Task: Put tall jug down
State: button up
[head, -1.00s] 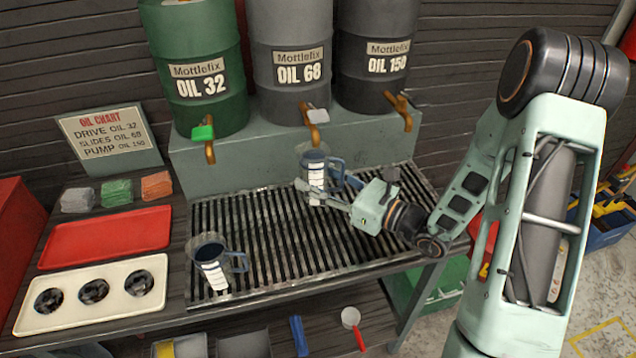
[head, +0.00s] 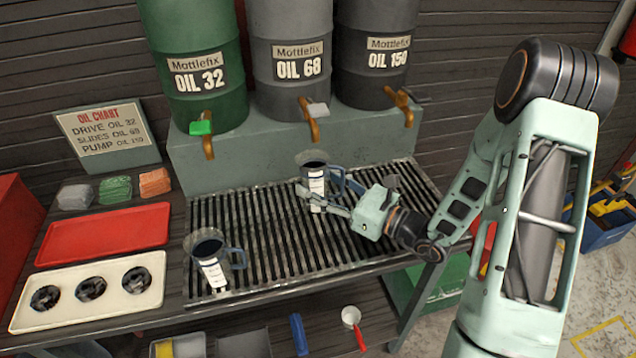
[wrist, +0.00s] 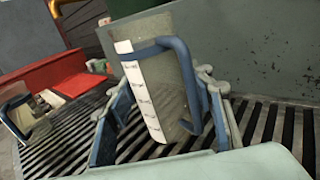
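The tall jug (head: 314,178) is clear, with a white scale strip and a blue handle, and stands upright over the right-centre of the slatted drip grate (head: 262,225) in the head view. My gripper (head: 325,203) has its fingers on both sides of the jug and looks shut on it. In the wrist view the jug (wrist: 165,85) sits between the two fingers, with its handle facing the camera. Its base is partly hidden, so I cannot tell whether it touches the slats.
Oil barrels with taps (head: 313,122) stand on a ledge behind. A red tray (head: 105,234) and a cream tray (head: 148,263) lie to the left. The grate's middle is clear.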

jog(key=shift+o, duration=1)
jog(key=shift+r+p, duration=0.45)
jog(key=shift+r, duration=0.1)
jog(key=shift+s+d+r, duration=0.1)
jog(key=shift+d+r, duration=0.1)
jog(key=shift+r, duration=0.05)
jog(key=v, duration=1.1)
jog(key=shift+s+d+f, duration=0.15)
jog(key=shift+s+f, duration=0.05)
jog(key=shift+s, duration=0.05)
